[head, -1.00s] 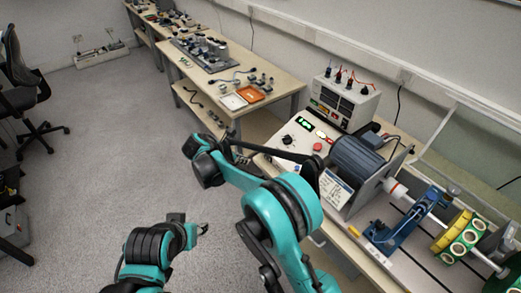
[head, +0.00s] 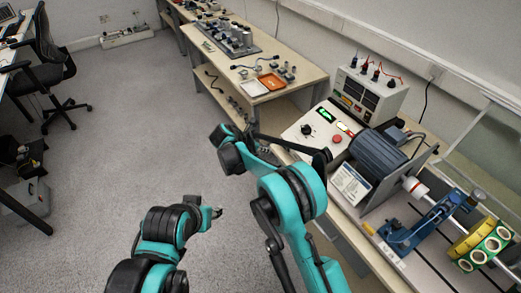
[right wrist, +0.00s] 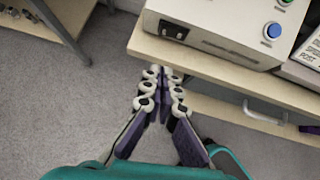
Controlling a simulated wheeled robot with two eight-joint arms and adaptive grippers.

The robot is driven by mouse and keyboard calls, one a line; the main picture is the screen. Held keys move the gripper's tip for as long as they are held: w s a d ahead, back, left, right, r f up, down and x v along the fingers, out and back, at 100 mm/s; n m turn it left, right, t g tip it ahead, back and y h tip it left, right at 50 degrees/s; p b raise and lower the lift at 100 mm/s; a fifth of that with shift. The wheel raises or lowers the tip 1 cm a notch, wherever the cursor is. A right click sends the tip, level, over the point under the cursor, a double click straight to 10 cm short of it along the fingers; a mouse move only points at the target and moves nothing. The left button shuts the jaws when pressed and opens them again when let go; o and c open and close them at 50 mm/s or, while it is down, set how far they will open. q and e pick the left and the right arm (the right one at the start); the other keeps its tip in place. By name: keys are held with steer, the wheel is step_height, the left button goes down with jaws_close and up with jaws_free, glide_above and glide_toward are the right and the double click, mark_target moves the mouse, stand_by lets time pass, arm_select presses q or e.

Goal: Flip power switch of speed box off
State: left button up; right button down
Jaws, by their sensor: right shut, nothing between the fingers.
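The speed box (head: 309,138) is a pale box with a lit green display, a black knob and a red button, at the table's near left end. In the head view my right gripper (head: 268,152) is partly hidden by my arm. My left gripper (head: 216,212) is over the floor; its finger opening is unclear.
A motor (head: 377,155) and shaft rig stand right of the speed box. A meter box (head: 368,97) with red leads stands behind. The table edge (right wrist: 230,80) and a lower shelf lie close to my right gripper.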

mark_target(283, 147)
steer(key=w+d+f, duration=0.1)
steer(key=w+d+b, duration=0.1)
steer(key=w+d, duration=0.1)
steer(key=w+d+f+b, duration=0.1)
steer(key=shift+w+d+f, duration=0.2)
steer(key=shift+d+f, duration=0.1)
steer(key=shift+d, duration=0.1)
steer(key=shift+w+d+m, duration=0.15)
steer(key=shift+w+m, duration=0.1)
steer(key=shift+m, duration=0.05)
steer(key=shift+s, duration=0.1)
